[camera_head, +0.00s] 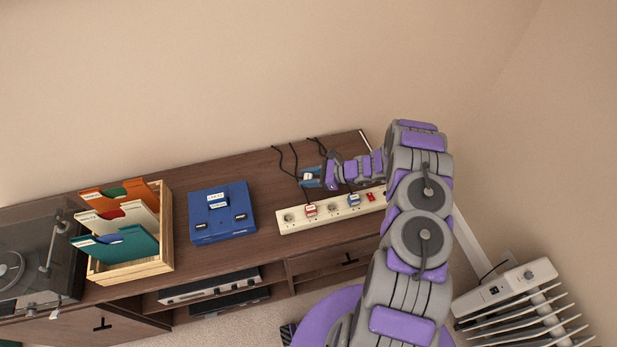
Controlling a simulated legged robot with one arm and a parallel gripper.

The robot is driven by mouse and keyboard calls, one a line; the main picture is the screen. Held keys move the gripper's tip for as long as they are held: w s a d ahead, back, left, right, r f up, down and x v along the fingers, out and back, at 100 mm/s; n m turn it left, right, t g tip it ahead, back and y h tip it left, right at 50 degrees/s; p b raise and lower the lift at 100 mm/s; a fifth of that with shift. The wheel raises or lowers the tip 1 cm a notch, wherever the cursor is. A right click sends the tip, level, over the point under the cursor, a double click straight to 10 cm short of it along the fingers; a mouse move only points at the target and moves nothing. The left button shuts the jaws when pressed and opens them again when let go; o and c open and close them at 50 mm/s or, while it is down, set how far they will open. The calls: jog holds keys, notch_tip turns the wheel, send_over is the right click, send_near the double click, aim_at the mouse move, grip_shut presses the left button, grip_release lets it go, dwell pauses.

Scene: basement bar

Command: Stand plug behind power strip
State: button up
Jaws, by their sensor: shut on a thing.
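The cream power strip (333,209) lies along the front of the wooden cabinet top, partly hidden at its right by my arm. A red plug (310,210) and a blue plug (353,200) sit in its sockets, and a red switch (370,197) is near its right end. My gripper (311,178) is just behind the strip's left half, shut on a small plug with a pale label (308,176). Black cables run from there towards the wall. The fingers hide part of the held plug; I cannot tell whether it touches the cabinet top.
A blue console (222,228) stands left of the strip on the cabinet top (265,195). Further left are a wooden crate of folders (168,225) and a turntable (25,260). A white radiator (520,300) stands at the right. Bare cabinet top lies between console and gripper.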

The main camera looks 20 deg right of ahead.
jog(key=o, duration=0.6)
jog(key=shift+f, duration=0.1)
jog(key=o, duration=0.4)
jog(key=shift+d, duration=0.25)
jog(key=shift+o, duration=0.2)
jog(key=shift+d, duration=0.1)
